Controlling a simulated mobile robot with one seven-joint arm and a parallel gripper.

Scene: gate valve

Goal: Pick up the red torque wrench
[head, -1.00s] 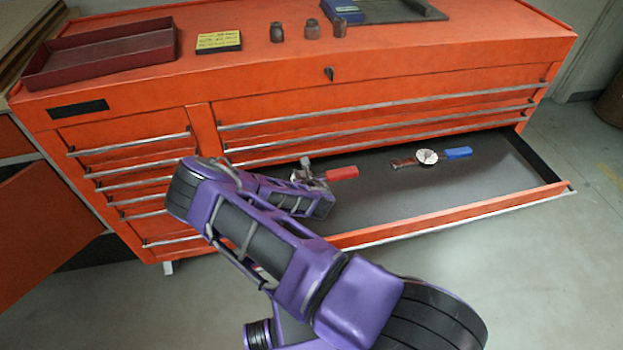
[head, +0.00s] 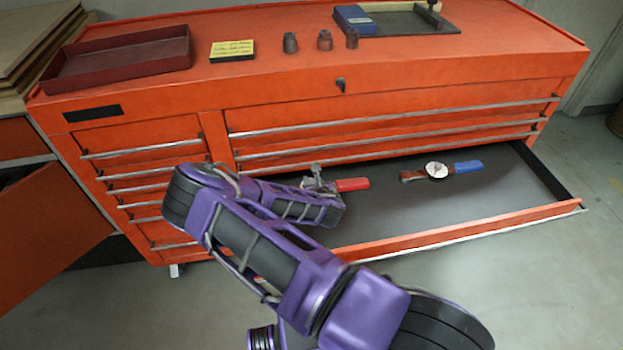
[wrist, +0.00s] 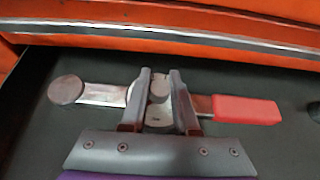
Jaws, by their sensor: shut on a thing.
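The red torque wrench has a red handle (head: 351,184) that shows in the head view, inside the open drawer (head: 400,217). In the wrist view the wrench lies across the picture, with its red handle (wrist: 246,109) on the right and its round head (wrist: 66,90) on the left. My gripper (wrist: 160,82) is shut on the wrench's middle, one finger on each side of a round part there. In the head view my gripper (head: 314,178) is small beside the handle, and my arm hides the wrench's left part. I cannot tell whether the wrench is clear of the drawer floor.
A second wrench with a blue handle and white dial (head: 437,170) lies to the right in the drawer. The drawer's front edge (head: 470,229) is nearer me. A dark red tray (head: 120,65), a yellow box (head: 232,49) and several sockets (head: 324,40) stand on the chest top.

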